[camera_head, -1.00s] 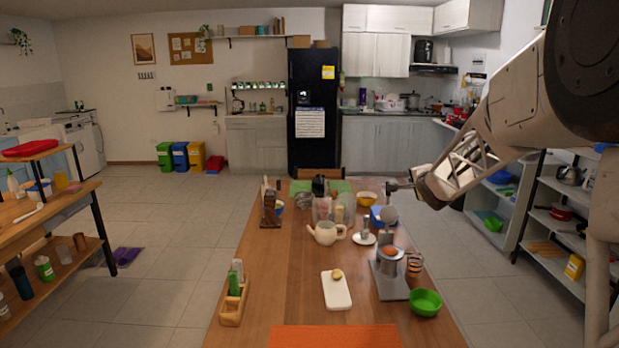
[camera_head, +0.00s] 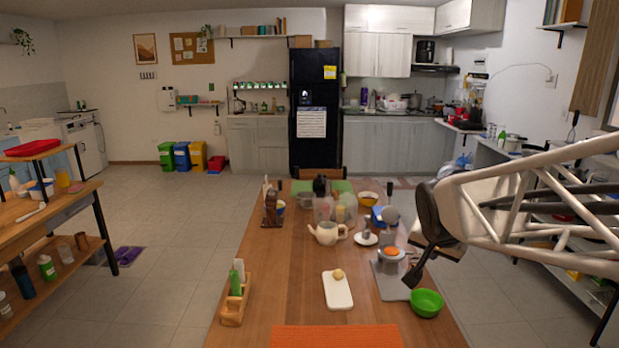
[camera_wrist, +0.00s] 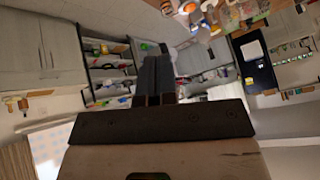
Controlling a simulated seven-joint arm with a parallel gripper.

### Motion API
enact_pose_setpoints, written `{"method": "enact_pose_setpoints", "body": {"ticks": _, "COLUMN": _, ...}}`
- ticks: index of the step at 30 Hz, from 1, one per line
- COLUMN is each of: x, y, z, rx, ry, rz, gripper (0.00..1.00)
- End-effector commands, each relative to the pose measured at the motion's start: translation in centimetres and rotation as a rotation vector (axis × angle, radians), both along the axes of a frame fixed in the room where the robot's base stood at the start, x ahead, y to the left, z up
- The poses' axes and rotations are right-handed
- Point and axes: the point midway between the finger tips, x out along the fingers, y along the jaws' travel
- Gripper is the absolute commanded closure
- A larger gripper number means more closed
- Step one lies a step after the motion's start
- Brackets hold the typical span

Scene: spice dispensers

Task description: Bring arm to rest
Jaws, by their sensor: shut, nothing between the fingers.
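My gripper (camera_head: 413,274) hangs at the right side of the long wooden table (camera_head: 285,260) in the head view, its dark fingers pointing down and slightly left. In the wrist view its two fingers (camera_wrist: 155,62) lie side by side, shut and empty. My pale lattice arm comes in from the right edge. In the head view the fingers overlap the area beside the grey stand (camera_head: 388,284), just above the green bowl (camera_head: 426,302). I cannot tell whether they are above the table or nearer the camera.
On the table are a white teapot (camera_head: 326,233), a white cutting board (camera_head: 337,291), a wooden caddy (camera_head: 234,303) and an orange mat (camera_head: 335,338). A shelving unit stands right, behind my arm. The floor left of the table is mostly clear.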

Motion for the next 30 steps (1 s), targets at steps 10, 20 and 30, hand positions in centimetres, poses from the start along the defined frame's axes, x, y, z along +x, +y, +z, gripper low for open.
{"method": "enact_pose_setpoints", "body": {"ticks": 10, "x": -14.1, "y": 3.6, "z": -3.2, "rx": -0.07, "ry": 0.282, "rz": 0.295, "gripper": 1.0}}
{"method": "enact_pose_setpoints", "body": {"ticks": 20, "x": -21.1, "y": 5.4, "z": -5.3, "rx": -0.073, "ry": 0.413, "rz": 0.488, "gripper": 1.0}}
{"method": "enact_pose_setpoints", "body": {"ticks": 30, "x": -21.5, "y": 5.5, "z": -5.4, "rx": -0.073, "ry": 0.422, "rz": 0.501, "gripper": 1.0}}
